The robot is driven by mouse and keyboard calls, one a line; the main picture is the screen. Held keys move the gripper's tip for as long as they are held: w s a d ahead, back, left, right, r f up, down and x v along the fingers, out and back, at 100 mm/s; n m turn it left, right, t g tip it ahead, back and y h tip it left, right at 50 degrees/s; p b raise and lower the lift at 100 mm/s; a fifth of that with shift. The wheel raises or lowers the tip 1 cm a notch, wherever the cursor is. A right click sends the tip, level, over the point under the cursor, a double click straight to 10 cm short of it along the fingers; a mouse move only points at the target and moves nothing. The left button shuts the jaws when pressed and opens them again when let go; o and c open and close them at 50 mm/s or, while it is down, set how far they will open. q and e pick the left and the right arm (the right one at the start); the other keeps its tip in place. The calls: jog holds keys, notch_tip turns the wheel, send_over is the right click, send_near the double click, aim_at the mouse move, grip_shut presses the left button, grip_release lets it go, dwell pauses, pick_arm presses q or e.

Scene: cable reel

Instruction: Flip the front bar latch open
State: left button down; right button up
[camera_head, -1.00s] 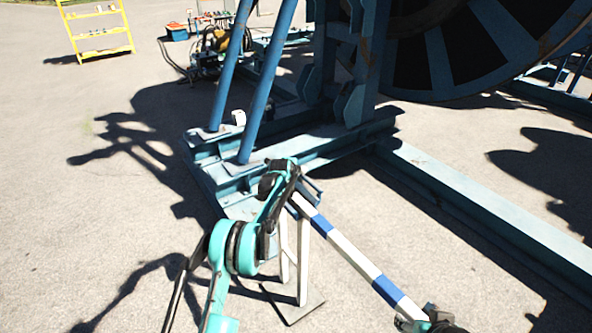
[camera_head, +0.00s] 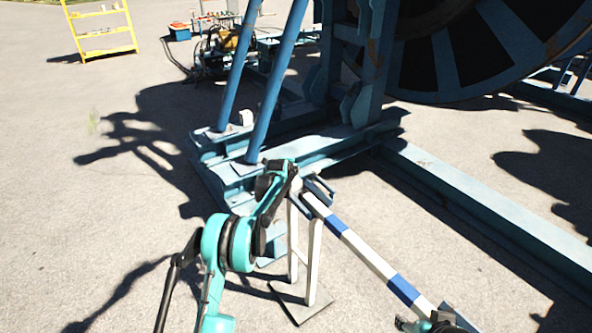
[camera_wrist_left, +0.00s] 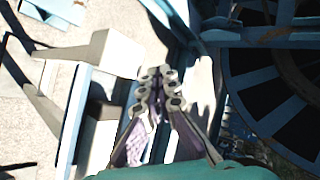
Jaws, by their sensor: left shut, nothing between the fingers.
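The front bar (camera_head: 368,254), striped blue and white, slopes from the top of a pale stand (camera_head: 313,262) down to the lower right. My left gripper (camera_head: 318,188) is at the bar's upper end, beside the stand top; I cannot tell whether it touches. In the left wrist view my left gripper (camera_wrist_left: 160,90) has its fingers together with nothing between them. A pale block (camera_wrist_left: 117,52) is just left of the fingertips there. The latch itself is not clear in either view. A dark and teal part, perhaps my right gripper (camera_head: 440,318), is at the bar's lower end, cut off by the frame edge.
The blue reel frame (camera_head: 300,145) and its slanted struts (camera_head: 270,95) stand just behind the stand. A long blue beam (camera_head: 470,195) runs to the right. A yellow shelf (camera_head: 101,31) is far off. The pavement on the left is open.

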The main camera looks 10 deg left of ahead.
pick_arm(q)
jog(key=s+a+r+p, duration=0.1)
jog(key=s+a+r, duration=0.2)
jog(key=a+r, duration=0.1)
jog(key=shift+s+r+p, duration=0.2)
jog(key=shift+s+p, duration=0.1)
jog(key=s+d+r+n+g, duration=0.1)
jog(key=s+d+r+n, duration=0.2)
jog(key=s+r, duration=0.35)
jog(key=s+d+r+n, duration=0.2)
jog(key=s+r+n, duration=0.1)
jog(key=s, duration=0.7)
jog(key=s+d+r+n+g, duration=0.1)
jog(key=s+d+r+n, duration=0.3)
jog(key=s, duration=0.5)
jog(key=s+f+n+g, duration=0.1)
jog(key=s+f+n, duration=0.2)
jog(key=s, duration=1.1)
jog(key=s+d+f+n, duration=0.1)
jog(key=s+f+n, duration=0.3)
jog(key=s, duration=1.1)
jog(key=shift+s+d+f+n+g, duration=0.15)
jog(key=shift+d+f+n+g, duration=0.05)
jog(key=shift+n+g, duration=0.25)
